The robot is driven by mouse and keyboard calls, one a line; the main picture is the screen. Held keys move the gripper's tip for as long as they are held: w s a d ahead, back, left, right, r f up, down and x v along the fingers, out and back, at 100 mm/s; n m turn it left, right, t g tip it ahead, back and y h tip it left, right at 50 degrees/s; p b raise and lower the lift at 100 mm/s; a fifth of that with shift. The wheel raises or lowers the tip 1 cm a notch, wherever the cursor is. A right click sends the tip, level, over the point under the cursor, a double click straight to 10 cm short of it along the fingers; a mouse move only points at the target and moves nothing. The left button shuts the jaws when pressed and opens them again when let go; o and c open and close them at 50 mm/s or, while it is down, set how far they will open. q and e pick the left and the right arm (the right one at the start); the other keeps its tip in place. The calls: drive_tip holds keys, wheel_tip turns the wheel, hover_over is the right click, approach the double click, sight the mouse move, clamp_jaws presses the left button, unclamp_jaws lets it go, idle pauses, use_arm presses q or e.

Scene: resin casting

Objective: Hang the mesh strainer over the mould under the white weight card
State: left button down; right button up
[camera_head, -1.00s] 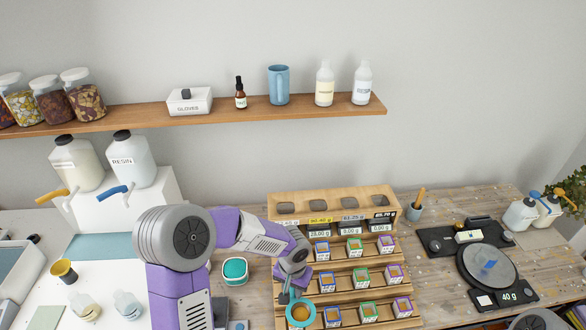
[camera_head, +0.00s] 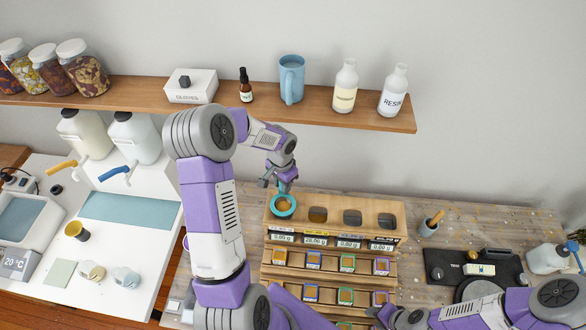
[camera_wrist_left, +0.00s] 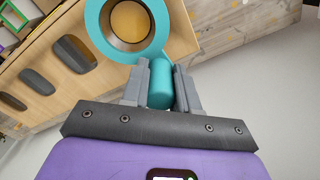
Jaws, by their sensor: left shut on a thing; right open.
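The mesh strainer has a teal ring and an amber-looking mesh (camera_head: 283,206). My left gripper (camera_head: 283,187) is shut on its teal handle, which also shows in the left wrist view (camera_wrist_left: 161,85). The strainer is at the leftmost opening of the wooden rack's top board (camera_head: 335,202); I cannot tell whether it rests there or hovers just above. It hides that opening and any mould in it. Small cards and gram displays (camera_head: 284,238) line the board's front edge; the card colours are hard to read now. My right gripper (camera_head: 385,316) is low in front of the rack.
Three dark openings (camera_head: 352,217) lie to the right of the strainer. A wall shelf (camera_head: 240,115) with bottles and a blue mug (camera_head: 292,78) is above.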

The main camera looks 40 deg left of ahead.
sight(283, 197)
use_arm(q)
drive_tip(key=shift+w+f, duration=0.1)
drive_tip(key=shift+w, duration=0.1)
drive_tip(key=shift+s, duration=0.3)
drive_tip(key=shift+w+f+b, duration=0.1)
drive_tip(key=shift+f+b, duration=1.6)
drive_tip(key=shift+f, duration=0.05)
use_arm(e)
drive_tip(key=shift+f, duration=1.7)
use_arm(q)
drive_tip(key=shift+f, duration=0.1)
use_arm(e)
drive_tip(key=shift+f, duration=0.1)
use_arm(q)
drive_tip(key=shift+f, duration=0.15)
use_arm(e)
drive_tip(key=shift+f, duration=0.15)
use_arm(q)
drive_tip(key=c, duration=0.8)
unclamp_jaws()
